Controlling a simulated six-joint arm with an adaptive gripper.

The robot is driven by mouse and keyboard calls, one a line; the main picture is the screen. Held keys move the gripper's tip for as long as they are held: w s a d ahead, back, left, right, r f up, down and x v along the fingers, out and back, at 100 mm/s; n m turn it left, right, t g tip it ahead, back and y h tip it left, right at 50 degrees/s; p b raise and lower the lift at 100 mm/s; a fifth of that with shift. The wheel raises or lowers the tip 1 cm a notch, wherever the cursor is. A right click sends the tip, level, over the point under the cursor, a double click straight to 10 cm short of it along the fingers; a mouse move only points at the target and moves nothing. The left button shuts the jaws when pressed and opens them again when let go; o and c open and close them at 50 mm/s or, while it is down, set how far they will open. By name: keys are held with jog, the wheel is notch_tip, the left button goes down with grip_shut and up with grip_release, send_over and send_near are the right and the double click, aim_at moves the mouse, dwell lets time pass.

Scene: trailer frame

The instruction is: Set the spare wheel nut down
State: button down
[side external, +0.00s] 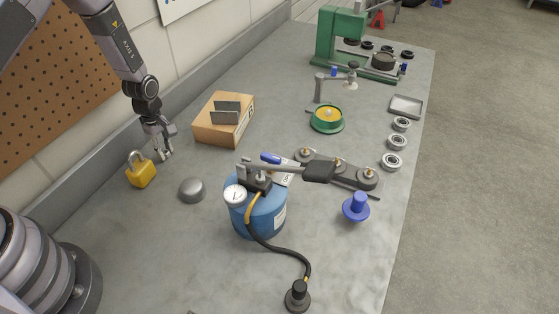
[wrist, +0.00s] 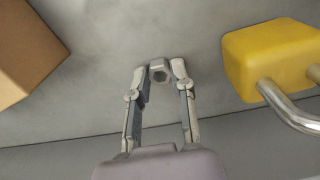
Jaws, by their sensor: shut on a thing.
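My gripper (side external: 164,156) is low over the bench at its back left, between a yellow padlock and a cardboard box. In the wrist view my gripper (wrist: 159,76) is shut on the spare wheel nut (wrist: 159,71), a small grey hex nut held between the fingertips. The nut is too small to make out in the side external view. Bare grey bench top (wrist: 110,45) shows around the nut; I cannot tell whether the nut touches it.
The yellow padlock (side external: 141,169) stands just left of my gripper, and the cardboard box (side external: 223,120) is to its right. A grey dome (side external: 192,190) and a blue tank (side external: 258,212) with a hose stand nearer the camera. Bare bench lies between box and dome.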

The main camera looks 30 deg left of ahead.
jog(key=c, duration=1)
grip_release()
jog(key=shift+f, duration=0.1)
jog(key=shift+o, duration=0.2)
jog(key=shift+r, duration=0.5)
notch_tip(320, 180, up, 14)
notch_tip(320, 180, up, 13)
jog(key=m+t, duration=0.2)
jog(key=m, duration=0.4)
send_over(165, 152)
jog(key=s+d, duration=0.2)
jog(key=s, duration=0.2)
jog(key=s+r+m+t, duration=0.1)
jog(key=s+r+m, duration=0.3)
jog(key=s, duration=0.3)
jog(key=s+d+r+m+t, duration=0.1)
jog(key=s+r+m, duration=0.3)
jog(key=s, duration=0.3)
jog(key=s+d+r+m+t, duration=0.1)
jog(key=s+r+m, duration=0.3)
jog(key=s, duration=0.3)
jog(key=shift+s+r+t, duration=0.3)
jog(key=shift+s+r, duration=0.05)
jog(key=shift+r, duration=0.05)
